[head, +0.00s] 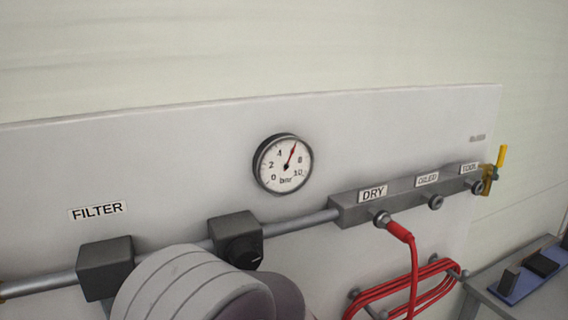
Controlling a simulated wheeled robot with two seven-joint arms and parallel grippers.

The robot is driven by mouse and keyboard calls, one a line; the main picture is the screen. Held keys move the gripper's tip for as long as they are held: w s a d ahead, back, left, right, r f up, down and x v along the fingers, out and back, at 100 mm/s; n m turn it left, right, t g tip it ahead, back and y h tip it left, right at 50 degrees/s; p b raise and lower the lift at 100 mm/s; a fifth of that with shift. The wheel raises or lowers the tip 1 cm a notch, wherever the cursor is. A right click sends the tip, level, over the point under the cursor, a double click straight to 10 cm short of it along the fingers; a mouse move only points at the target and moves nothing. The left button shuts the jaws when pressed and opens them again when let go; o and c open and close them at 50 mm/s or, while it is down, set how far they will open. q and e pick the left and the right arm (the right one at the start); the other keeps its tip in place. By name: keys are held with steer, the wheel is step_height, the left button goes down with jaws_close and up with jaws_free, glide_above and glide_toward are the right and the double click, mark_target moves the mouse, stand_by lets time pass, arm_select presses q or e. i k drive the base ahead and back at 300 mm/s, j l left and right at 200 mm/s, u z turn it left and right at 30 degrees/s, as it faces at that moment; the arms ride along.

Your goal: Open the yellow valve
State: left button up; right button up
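The yellow valve (502,156) is at the right end of the grey manifold block, near the panel's right edge. Its yellow lever stands upright, roughly across the line of the pipe, above a small brass-coloured body.
The manifold (346,212) has labelled outlets; a red hose (413,262) plugs into DRY. A red hose coil (385,292) hangs below. The gauge (284,164) needle points between 4 and 8. A grey bench (528,302) with dark items stands lower right.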

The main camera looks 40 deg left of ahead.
mark_target(495, 176)
steer(key=i+l, duration=1.05)
steer(key=l, duration=0.2)
